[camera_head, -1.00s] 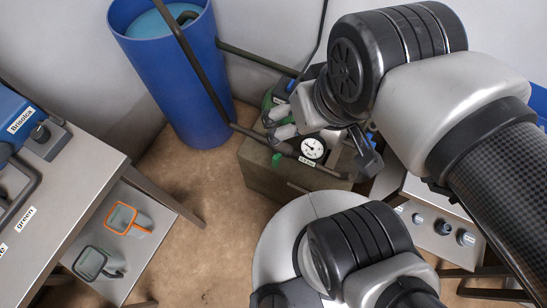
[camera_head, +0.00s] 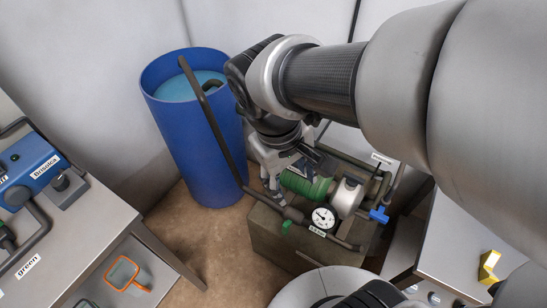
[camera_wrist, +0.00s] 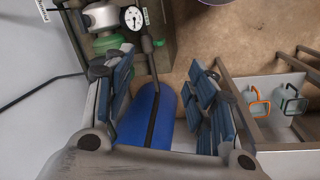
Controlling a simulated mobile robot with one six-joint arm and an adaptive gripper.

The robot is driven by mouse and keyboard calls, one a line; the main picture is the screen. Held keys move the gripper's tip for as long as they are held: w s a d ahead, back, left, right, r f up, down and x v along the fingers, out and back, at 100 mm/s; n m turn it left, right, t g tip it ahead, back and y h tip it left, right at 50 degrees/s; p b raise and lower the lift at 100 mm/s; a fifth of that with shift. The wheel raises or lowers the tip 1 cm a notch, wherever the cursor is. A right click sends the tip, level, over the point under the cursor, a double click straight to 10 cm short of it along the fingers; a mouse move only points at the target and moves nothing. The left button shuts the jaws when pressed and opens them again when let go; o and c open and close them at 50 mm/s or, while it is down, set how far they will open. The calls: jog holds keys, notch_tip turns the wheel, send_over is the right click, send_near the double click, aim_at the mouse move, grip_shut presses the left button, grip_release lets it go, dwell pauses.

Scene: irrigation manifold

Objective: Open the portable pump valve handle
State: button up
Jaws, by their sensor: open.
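The pump shows in the head view as a green ribbed motor (camera_head: 305,186) and a white housing (camera_head: 347,197) on a box-like stand. A small green handle (camera_head: 287,226) sits on the pipe left of the round gauge (camera_head: 323,217). A blue handle (camera_head: 379,214) sits on the pipe at right. I cannot tell which is the task's handle. My gripper (camera_head: 278,178) points down by the motor's left end, above the green handle. In the wrist view my gripper (camera_wrist: 163,92) is open with nothing between its fingers. The green handle (camera_wrist: 158,43) shows there beyond the fingers.
A blue water barrel (camera_head: 196,140) stands left of the pump, with a dark pipe (camera_head: 215,130) running from it to the stand. A bench (camera_head: 90,235) with a blue device is at left. Another bench (camera_head: 465,235) is at right. My arm crosses the upper right.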

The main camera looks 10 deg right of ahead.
jog(key=w+a+f+n+h, duration=0.1)
jog(key=w+a+f, duration=0.1)
jog(key=f, duration=0.1)
jog(key=w+a+f+n+g+h, duration=0.1)
jog(key=w+a+f+n+h, duration=0.1)
jog(key=f, duration=0.2)
jog(key=w+a+f+n+g+h, duration=0.1)
jog(key=w+a+f+n, duration=0.1)
jog(key=a+f, duration=0.1)
jog(key=shift+f+h, duration=0.3)
jog(key=shift+f, duration=0.15)
jog(key=shift+c, duration=1)
jog(key=a+f+n+t+h, duration=0.2)
jog(key=a+f+n+h, duration=0.25)
jog(key=f, duration=0.75)
jog(key=n+t+h+p, duration=0.1)
jog(key=n+t+h, duration=0.1)
jog(key=n+t, duration=1.05)
send_near(284, 229)
jog(key=shift+n+y, duration=0.25)
jog(key=shift+n, duration=0.15)
jog(key=x, duration=0.7)
jog(key=b+x, duration=0.1)
jog(key=x, duration=0.3)
jog(key=shift+r, duration=0.3)
grip_shut()
